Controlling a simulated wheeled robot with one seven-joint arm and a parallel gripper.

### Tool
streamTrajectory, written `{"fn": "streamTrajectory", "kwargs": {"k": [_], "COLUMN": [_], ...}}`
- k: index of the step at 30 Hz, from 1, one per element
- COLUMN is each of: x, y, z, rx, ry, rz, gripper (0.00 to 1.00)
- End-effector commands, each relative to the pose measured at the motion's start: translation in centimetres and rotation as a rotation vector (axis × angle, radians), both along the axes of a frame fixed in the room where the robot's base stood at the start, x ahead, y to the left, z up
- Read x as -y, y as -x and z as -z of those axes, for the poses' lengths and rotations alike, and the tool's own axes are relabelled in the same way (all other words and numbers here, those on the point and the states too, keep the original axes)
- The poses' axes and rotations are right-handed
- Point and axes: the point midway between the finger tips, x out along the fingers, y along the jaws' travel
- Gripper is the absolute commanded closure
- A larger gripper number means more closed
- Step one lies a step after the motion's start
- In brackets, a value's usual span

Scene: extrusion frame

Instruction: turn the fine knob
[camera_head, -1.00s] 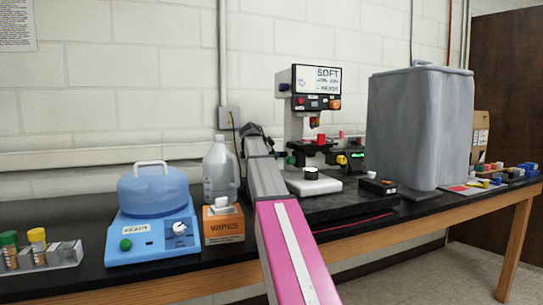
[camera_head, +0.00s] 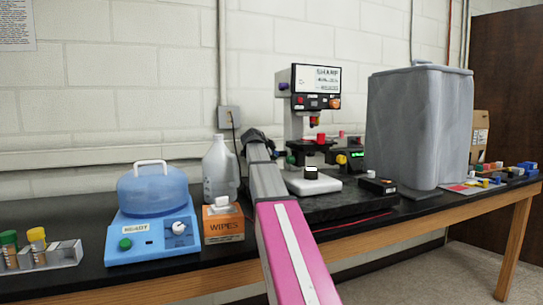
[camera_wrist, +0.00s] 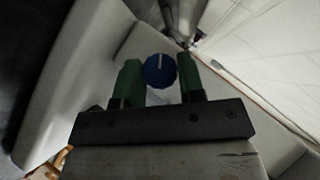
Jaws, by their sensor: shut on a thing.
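In the wrist view, a round blue knob (camera_wrist: 159,71) with a white pointer line sits between the two green fingers of my gripper (camera_wrist: 160,80). The gripper is shut on it, and the line points up in the picture. In the head view, the instrument (camera_head: 297,128) stands at the back of the bench, with its display (camera_head: 317,79) reading "SHARP" in the top line. The smaller display text is too small to read surely. My arm reaches to the instrument's left side, and the knob in my grip cannot be made out there.
A wipes box (camera_head: 223,222), a clear jug (camera_head: 220,170) and a blue device (camera_head: 153,220) stand left of my arm. A large grey covered object (camera_head: 418,125) stands close on the instrument's right. A small black box (camera_head: 377,187) lies in front of it.

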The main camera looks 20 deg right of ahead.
Motion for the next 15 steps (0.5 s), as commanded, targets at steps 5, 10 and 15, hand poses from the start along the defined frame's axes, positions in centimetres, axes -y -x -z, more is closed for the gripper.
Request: {"fn": "streamTrajectory", "kwargs": {"k": [5, 10, 15], "x": [0.02, 0.02, -0.18], "y": [0.03, 0.03, 0.18], "z": [-0.02, -0.01, -0.12], "rx": [-0.001, -0.001, -0.001], "ry": [0.002, 0.001, 0.0], "rz": [0.0, 0.001, 0.0], "gripper": [0.41, 0.39, 0.39]}}
